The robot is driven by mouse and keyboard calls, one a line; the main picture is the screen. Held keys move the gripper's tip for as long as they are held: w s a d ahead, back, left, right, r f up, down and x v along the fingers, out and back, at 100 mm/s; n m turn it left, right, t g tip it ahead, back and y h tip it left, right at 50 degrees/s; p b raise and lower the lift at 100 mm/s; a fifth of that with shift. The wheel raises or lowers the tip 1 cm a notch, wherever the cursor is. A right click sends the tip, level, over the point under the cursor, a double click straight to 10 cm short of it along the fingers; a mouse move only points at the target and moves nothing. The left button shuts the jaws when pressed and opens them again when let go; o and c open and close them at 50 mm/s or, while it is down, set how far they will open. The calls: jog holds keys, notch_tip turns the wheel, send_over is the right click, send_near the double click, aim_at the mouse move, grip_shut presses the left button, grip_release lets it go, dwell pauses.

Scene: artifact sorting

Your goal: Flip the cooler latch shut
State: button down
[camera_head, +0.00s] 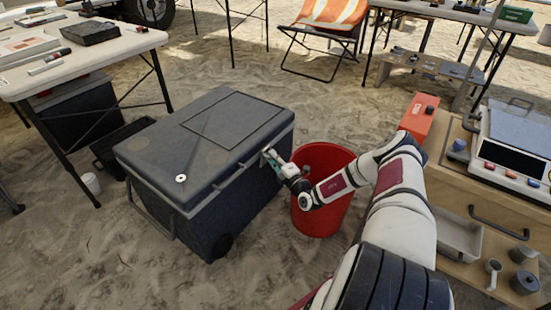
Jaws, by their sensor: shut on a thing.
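The dark grey cooler (205,215) stands on the sand left of centre with its lid (195,128) down. My gripper (268,156) is at the upper right side of the cooler, by the lid's edge. It is shut on a small light part there, which looks like the cooler latch (266,152). The latch is small and partly hidden by my gripper, so its exact angle cannot be told. My arm reaches in from the lower right, over the red bucket.
A red bucket (325,219) stands close to the cooler's right side, under my arm. A wooden cabinet (447,190) with equipment is at the right. A white table (88,45) stands at the upper left. Open sand lies in front of the cooler.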

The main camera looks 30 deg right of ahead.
jog(key=shift+w+a+r+g+p, duration=0.2)
jog(key=shift+w+r+g+p, duration=0.3)
jog(key=shift+p, duration=0.6)
jog(key=shift+w+r, duration=0.25)
jog(key=shift+w, duration=0.1)
jog(key=c, duration=1.7)
grip_release()
jog(key=shift+a, duration=0.1)
jog(key=shift+f, duration=0.1)
jog(key=shift+s, duration=0.25)
jog(key=s, duration=1.1)
jog(key=shift+s+a+r, duration=0.25)
jog(key=shift+s+a, duration=0.05)
